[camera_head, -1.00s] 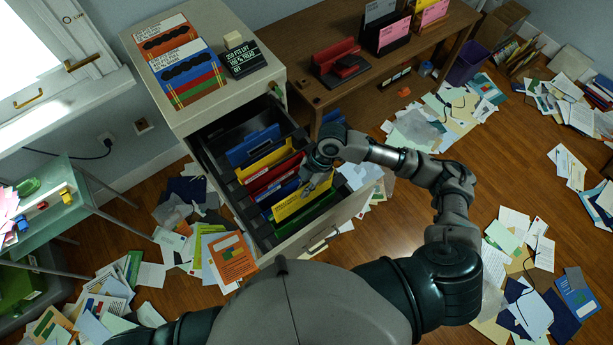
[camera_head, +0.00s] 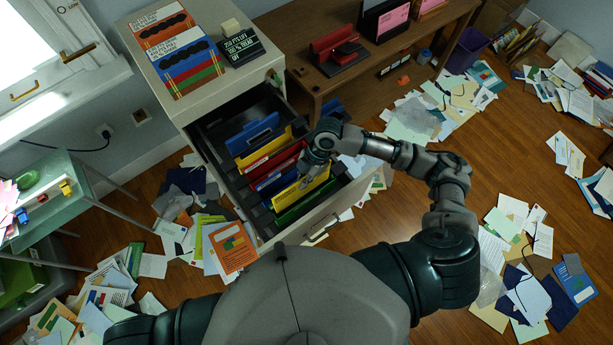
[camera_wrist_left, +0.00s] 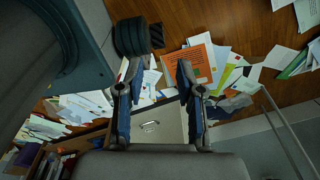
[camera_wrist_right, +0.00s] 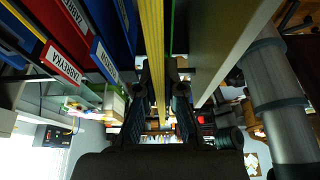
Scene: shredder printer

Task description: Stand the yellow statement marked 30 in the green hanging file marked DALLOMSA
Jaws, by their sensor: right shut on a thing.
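My right gripper (camera_head: 314,174) is in the open drawer, shut on the upright yellow statement (camera_head: 299,193). In the right wrist view the statement (camera_wrist_right: 153,45) stands edge-on between the fingers (camera_wrist_right: 158,100). The green hanging file (camera_head: 304,203) lies right beside the statement, on the drawer-front side. I cannot tell whether the statement's lower edge is inside it; the file's marking and the 30 are unreadable. My left gripper (camera_wrist_left: 158,100) is open and empty in the left wrist view, above the floor, and out of the head view.
The drawer (camera_head: 200,150) also holds blue (camera_head: 250,135), yellow (camera_head: 262,149) and red (camera_head: 274,168) files. The cabinet top (camera_head: 190,108) carries boxes. A desk (camera_head: 340,85) stands at the back, a glass table (camera_head: 75,190) at left. Papers litter the floor.

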